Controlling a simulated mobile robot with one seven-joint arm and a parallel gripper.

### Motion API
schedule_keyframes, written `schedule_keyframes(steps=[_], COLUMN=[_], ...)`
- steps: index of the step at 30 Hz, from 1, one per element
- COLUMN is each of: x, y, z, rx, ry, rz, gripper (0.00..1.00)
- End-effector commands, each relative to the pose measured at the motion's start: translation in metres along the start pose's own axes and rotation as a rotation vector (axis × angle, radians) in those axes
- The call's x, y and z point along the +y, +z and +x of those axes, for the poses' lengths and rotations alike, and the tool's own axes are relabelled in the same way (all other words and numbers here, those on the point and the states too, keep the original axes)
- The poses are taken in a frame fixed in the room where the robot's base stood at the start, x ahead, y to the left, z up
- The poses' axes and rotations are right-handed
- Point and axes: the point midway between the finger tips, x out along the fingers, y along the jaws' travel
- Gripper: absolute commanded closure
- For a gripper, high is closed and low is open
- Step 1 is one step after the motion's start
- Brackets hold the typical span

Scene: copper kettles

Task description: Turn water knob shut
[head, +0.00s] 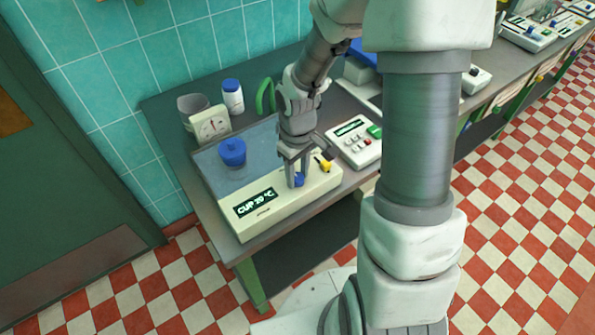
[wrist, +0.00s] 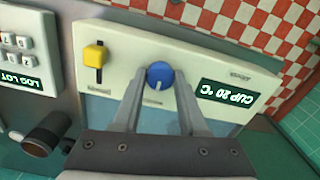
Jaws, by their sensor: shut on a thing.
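The blue water knob (wrist: 159,75) sits on the cream front panel of the machine (wrist: 205,62), between a yellow slider and a green display. In the head view the knob (head: 299,180) shows small beside my fingers. A short white mark shows on the knob's face. My gripper (wrist: 159,92) reaches down to the knob, with one finger on each side, shut on it. In the head view my gripper (head: 294,178) comes from above onto the panel. The display (head: 255,203) reads "CUP 20 °C". A blue-topped cup or lid (head: 232,152) stands on the machine's glassy top.
The yellow slider (wrist: 95,56) is close beside the knob. A white keypad box (head: 355,142) stands right of the machine. A dial scale (head: 211,125), a white bottle with a blue cap (head: 232,97) and a green hoop (head: 265,97) stand behind.

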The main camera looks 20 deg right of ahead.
Motion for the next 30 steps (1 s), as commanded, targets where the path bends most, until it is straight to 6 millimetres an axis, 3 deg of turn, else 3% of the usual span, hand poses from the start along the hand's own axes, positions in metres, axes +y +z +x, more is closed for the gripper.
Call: schedule_keyframes(steps=[10, 11, 15, 25, 30], x=[0.0, 0.0, 0.0, 0.0, 0.001], y=[-0.001, -0.001, -0.001, 0.0, -0.001], z=[-0.001, -0.001, -0.001, -0.002, -0.02], rx=[0.002, 0.002, 0.002, 0.001, 0.004], ry=[0.002, 0.001, 0.001, 0.001, 0.003], rz=[-0.005, -0.005, -0.004, -0.003, 0.0], gripper=[1.0, 0.54, 0.29, 0.28, 0.28])
